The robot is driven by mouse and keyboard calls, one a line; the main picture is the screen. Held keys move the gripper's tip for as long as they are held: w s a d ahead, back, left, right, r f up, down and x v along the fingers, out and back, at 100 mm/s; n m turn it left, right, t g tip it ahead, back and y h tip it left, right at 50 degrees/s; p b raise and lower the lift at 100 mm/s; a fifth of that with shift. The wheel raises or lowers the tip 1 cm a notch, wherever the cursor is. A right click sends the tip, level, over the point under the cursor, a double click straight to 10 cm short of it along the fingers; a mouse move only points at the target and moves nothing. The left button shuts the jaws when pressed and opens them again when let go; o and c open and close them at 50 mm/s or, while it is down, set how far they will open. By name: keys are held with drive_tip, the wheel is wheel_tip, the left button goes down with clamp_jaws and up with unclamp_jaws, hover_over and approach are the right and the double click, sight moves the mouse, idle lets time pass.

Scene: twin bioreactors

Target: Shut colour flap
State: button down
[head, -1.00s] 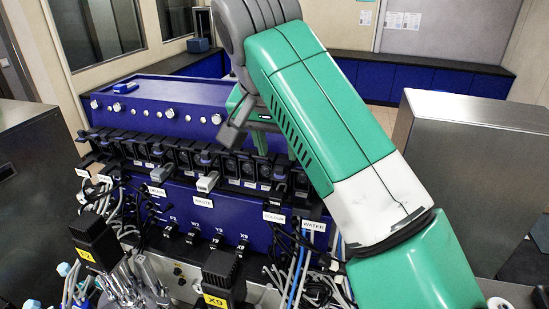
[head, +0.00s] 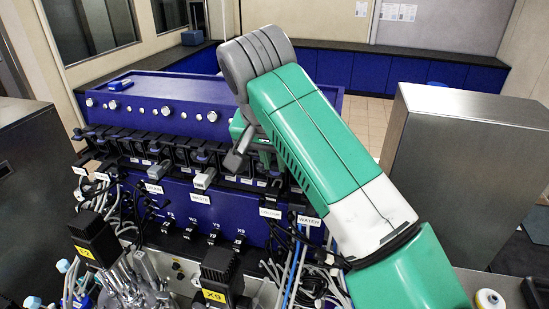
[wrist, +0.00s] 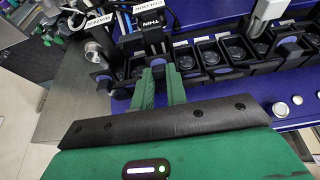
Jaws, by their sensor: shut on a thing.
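The COLOUR label (head: 270,213) is on the front of the blue pump unit, left of the WATER label (head: 308,220). In the wrist view the COLOUR label (wrist: 147,5) is near the top edge, by a black block marked THIN (wrist: 152,21). My gripper (wrist: 160,72) has both green fingers at the black pump row, just below this block. They are close together around a small grey-blue part, which looks like the colour flap (wrist: 158,62). In the head view my arm hides the pump head there, and the fingertips are not clear.
A row of black pump heads (wrist: 232,49) runs to the right in the wrist view. A pale grey lever (wrist: 268,12) stands out there. Grey levers also show by the WASTE label (head: 201,197). Tubes crowd the unit's front. A steel cabinet (head: 465,165) stands right of my arm.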

sight(275, 173)
drive_tip(key=shift+s+a+f+t+b, duration=0.15)
drive_tip(key=shift+f+t+b, duration=0.3)
drive_tip(key=shift+b, duration=0.75)
drive_tip(key=shift+s+d+f+t+b, duration=0.1)
drive_tip(key=shift+f+t+b, duration=0.3)
drive_tip(key=shift+b, duration=0.8)
drive_tip(key=t+b, duration=0.1)
drive_tip(key=b, duration=0.3)
drive_tip(key=shift+s+a+f+t+h, duration=0.1)
drive_tip(key=shift+s+f+t+h, duration=0.1)
drive_tip(key=shift+t+h, duration=0.2)
drive_tip(key=t+b, duration=0.2)
drive_tip(key=b, duration=0.1)
drive_tip(key=f+t+h+b, duration=0.1)
drive_tip(key=b, duration=0.3)
drive_tip(key=shift+s+t, duration=0.1)
drive_tip(key=shift+t, duration=0.25)
drive_tip(key=t+b, duration=0.2)
drive_tip(key=b, duration=0.1)
drive_tip(key=shift+h+b, duration=0.35)
drive_tip(key=shift+h, duration=0.05)
drive_tip(key=shift+t, duration=0.3)
